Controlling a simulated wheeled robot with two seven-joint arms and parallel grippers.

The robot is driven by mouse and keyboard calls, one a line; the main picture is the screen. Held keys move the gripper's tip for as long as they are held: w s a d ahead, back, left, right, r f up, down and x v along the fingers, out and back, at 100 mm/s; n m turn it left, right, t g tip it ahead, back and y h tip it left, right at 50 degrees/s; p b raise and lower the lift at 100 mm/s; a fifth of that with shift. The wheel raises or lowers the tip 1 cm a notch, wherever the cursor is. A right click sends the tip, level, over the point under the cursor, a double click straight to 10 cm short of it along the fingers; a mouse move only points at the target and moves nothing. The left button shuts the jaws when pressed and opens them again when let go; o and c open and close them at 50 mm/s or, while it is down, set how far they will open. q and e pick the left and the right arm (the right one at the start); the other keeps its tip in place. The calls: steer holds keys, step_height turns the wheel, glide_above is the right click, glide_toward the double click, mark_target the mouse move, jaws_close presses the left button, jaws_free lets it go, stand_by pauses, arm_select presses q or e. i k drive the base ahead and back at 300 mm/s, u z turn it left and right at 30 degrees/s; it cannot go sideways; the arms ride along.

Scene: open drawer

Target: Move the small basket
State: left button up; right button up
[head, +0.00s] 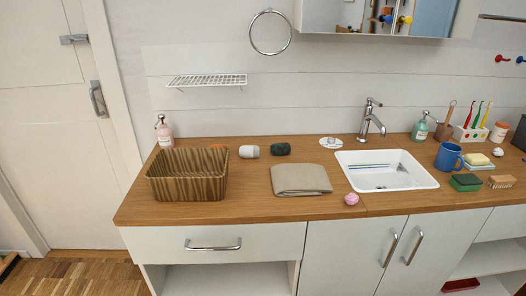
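The small basket (187,190) is a brown, striped, open-topped rectangular basket. It stands upright at the left end of the wooden countertop in the head view. Its inside looks empty, though part of its floor is hidden by the front wall. Neither of my grippers shows in the head view.
The wooden counter (245,208) holds a pink soap bottle (165,135), a white roll (249,151), a dark green roll (280,149), a folded beige cloth (300,179), a pink ball (351,199) and a white sink (400,181). A closed drawer (215,242) is below the basket.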

mark_target(173, 174)
steer(key=u, duration=0.25)
steer(key=k, duration=0.5)
steer(key=u, duration=1.15)
steer(key=i, duration=0.7)
steer(key=z, duration=1.4)
